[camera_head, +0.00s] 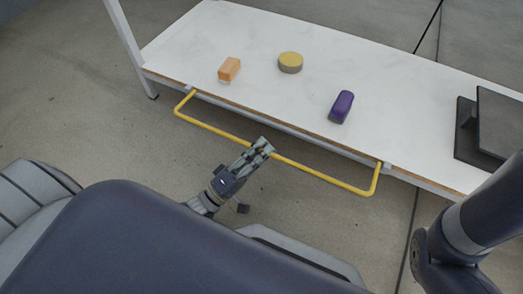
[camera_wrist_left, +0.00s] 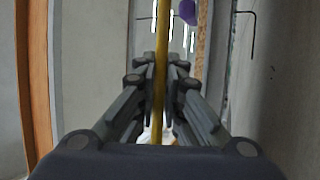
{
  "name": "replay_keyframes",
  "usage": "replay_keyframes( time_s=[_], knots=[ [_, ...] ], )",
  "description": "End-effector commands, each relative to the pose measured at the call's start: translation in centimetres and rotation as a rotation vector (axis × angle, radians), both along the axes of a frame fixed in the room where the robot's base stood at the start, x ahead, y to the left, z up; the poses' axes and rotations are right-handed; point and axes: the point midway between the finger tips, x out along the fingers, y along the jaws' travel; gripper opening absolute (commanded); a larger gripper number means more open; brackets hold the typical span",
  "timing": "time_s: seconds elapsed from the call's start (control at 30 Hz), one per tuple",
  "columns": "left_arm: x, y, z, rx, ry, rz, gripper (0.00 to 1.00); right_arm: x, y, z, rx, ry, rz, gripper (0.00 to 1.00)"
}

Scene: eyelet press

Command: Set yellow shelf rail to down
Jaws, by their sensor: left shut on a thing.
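The yellow shelf rail (camera_head: 320,175) is a long bar with bent ends, fixed to the front edge of the white table (camera_head: 400,120). It sticks out from the edge over the floor. My left gripper (camera_head: 264,146) is at the middle of the rail and shut on it. In the left wrist view the yellow rail (camera_wrist_left: 160,60) runs between the two fingers of the left gripper (camera_wrist_left: 158,85). My right gripper is out of view; part of my right arm shows at the lower right.
On the table stand an orange block (camera_head: 229,69), a round yellow-topped piece (camera_head: 290,62) and a purple block (camera_head: 341,107). A dark object (camera_head: 490,125) stands at the right end. The floor in front of the table's left part is clear.

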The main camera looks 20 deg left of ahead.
Motion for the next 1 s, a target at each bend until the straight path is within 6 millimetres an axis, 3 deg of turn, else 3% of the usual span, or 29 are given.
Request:
replay_keyframes(
  time_s=[0.4,0.43,0.5,0.87,1.0],
  knots=[
    [0.3,0.1,0.2,-0.001,-0.009,0.005,0.00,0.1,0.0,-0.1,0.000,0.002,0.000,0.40],
    [0.3,0.1,0.2,-0.001,-0.009,0.005,0.13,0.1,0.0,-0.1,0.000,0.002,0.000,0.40],
    [0.3,0.1,0.2,-0.002,-0.009,0.005,0.29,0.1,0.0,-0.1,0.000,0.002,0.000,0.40],
    [0.0,0.1,0.0,-0.001,-0.007,0.002,0.30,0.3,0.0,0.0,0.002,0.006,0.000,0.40],
    [-1.3,0.8,-0.8,0.001,-0.003,0.002,0.30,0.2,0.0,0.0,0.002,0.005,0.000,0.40]
  ],
)
